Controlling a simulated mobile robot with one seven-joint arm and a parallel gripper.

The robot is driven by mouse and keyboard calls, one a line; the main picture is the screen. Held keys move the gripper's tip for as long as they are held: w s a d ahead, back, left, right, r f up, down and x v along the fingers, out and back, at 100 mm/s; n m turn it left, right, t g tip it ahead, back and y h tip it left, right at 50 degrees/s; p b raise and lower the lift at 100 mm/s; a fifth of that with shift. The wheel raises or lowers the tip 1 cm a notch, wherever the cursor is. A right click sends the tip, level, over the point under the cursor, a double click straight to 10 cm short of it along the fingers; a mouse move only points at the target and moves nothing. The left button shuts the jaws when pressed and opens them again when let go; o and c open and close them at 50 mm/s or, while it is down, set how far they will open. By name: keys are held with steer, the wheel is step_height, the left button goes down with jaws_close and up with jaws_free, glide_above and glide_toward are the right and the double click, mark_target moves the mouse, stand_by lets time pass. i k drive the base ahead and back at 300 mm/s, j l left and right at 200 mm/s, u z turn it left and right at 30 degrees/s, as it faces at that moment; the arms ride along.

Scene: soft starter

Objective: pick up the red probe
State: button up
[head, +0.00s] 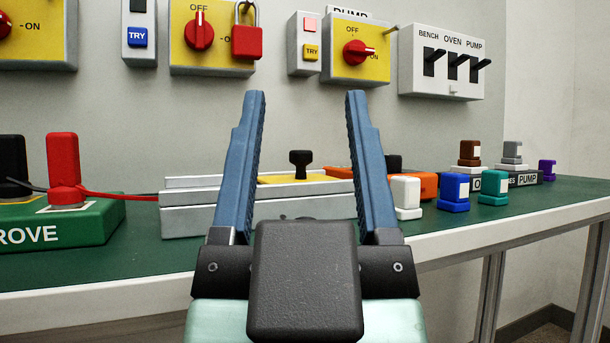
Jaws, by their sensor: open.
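The red probe (63,165) stands upright on the green block (105,218) marked "ROVE" at the left of the bench in the head view. A red lead runs from its base to the right, toward the grey box. My gripper (305,100) is in the middle of the view, its two blue fingers wide apart and pointing up and away. Nothing is between the fingers. The gripper is to the right of the red probe and apart from it.
A black probe (12,160) stands left of the red one. A grey box (180,221) with a black knob (300,163) is behind my fingers. Several small coloured blocks, one blue (454,190), stand to the right. Switch boxes (440,65) hang on the wall. The bench's right end (560,195) is clear.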

mark_target(62, 147)
steer(key=l+u, duration=0.35)
steer(key=l, duration=0.25)
steer(key=l+u, duration=0.4)
steer(key=l, duration=0.2)
